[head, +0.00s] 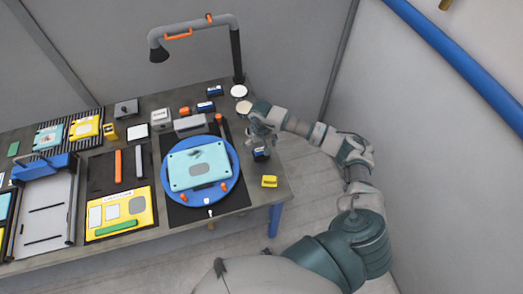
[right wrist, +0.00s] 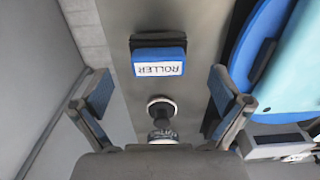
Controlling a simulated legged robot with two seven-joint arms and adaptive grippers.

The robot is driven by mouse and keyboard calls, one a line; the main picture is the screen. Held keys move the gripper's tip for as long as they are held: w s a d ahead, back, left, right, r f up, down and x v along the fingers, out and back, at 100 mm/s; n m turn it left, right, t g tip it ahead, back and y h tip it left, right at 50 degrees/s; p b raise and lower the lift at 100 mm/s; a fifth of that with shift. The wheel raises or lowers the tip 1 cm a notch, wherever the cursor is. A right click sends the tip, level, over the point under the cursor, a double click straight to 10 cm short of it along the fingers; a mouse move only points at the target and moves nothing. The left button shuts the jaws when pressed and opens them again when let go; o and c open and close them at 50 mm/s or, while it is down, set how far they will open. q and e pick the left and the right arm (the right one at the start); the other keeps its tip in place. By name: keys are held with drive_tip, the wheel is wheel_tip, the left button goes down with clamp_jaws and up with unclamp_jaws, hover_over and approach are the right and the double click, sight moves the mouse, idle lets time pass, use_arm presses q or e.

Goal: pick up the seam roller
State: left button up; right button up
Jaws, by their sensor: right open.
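My right gripper (head: 261,136) is over the right end of the table in the head view. In the right wrist view its two blue-padded fingers (right wrist: 163,92) are spread wide with nothing clamped between them. A small dark piece with pale round ends (right wrist: 161,115), which looks like the seam roller, lies between the fingers, apart from both pads. Just beyond it is a blue and black block (right wrist: 160,52) with a white label reading ROLLER; it also shows in the head view (head: 261,154) below the gripper. The gripper hides the roller in the head view. My left gripper is not in view.
A blue round turntable (head: 233,160) with a light-blue panel (head: 198,167) stands left of the gripper. A yellow block (head: 269,181) sits near the table's right edge. A grey lamp arm (head: 237,52) rises behind. Pale discs (head: 239,91) lie at the back.

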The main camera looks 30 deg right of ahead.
sight(261, 149)
wheel_tip(261, 149, down, 5)
drive_tip(key=shift+w+d+p, duration=0.1)
drive_tip(key=shift+p, duration=0.8)
drive_tip(key=shift+f, duration=0.25)
drive_tip(key=c, duration=1.5)
